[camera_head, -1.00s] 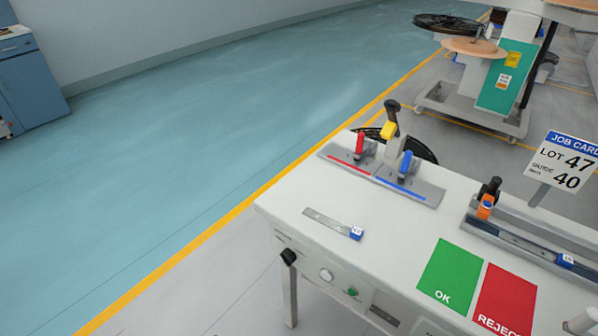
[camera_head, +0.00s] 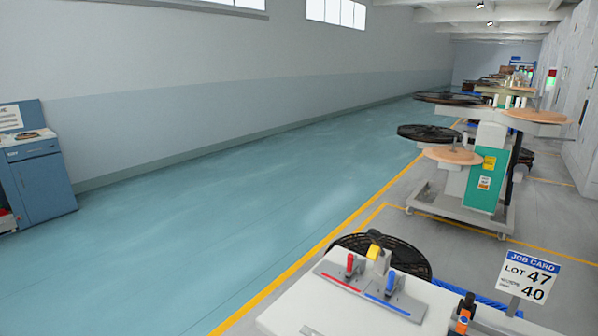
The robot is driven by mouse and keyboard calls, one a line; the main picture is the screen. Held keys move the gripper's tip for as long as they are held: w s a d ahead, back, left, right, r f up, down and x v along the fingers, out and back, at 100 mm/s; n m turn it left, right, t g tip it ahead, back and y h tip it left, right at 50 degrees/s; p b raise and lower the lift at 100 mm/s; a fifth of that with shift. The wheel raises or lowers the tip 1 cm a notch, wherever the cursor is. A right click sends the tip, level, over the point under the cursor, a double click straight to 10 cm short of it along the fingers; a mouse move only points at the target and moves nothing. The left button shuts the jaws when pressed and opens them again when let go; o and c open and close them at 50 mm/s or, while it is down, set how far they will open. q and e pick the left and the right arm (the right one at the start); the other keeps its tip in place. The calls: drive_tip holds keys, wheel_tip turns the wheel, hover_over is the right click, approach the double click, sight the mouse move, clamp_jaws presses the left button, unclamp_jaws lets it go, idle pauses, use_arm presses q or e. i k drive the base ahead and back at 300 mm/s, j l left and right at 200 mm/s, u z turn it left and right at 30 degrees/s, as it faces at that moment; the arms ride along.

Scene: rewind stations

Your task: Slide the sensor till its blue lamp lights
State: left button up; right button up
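Neither of my grippers is in view. The white work table (camera_head: 300,307) shows only in part at the bottom of the head view. An orange and black piece (camera_head: 464,314), possibly the sensor, stands at its right, cut off low by the frame; no lit blue lamp can be made out on it. A grey plate (camera_head: 368,291) on the table carries a red lever (camera_head: 350,263), a blue lever (camera_head: 391,282) and a red and a blue stripe. A yellow-capped piece (camera_head: 374,247) stands behind them.
A job card (camera_head: 528,276) reading lot 47 and 40 stands at the table's right. A black reel (camera_head: 410,257) is behind the table. A rewind station (camera_head: 486,165) stands farther back. A blue cabinet (camera_head: 40,188) is at the left wall. The teal floor (camera_head: 240,220) is clear.

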sight(466, 309)
drive_tip(key=z, duration=1.5)
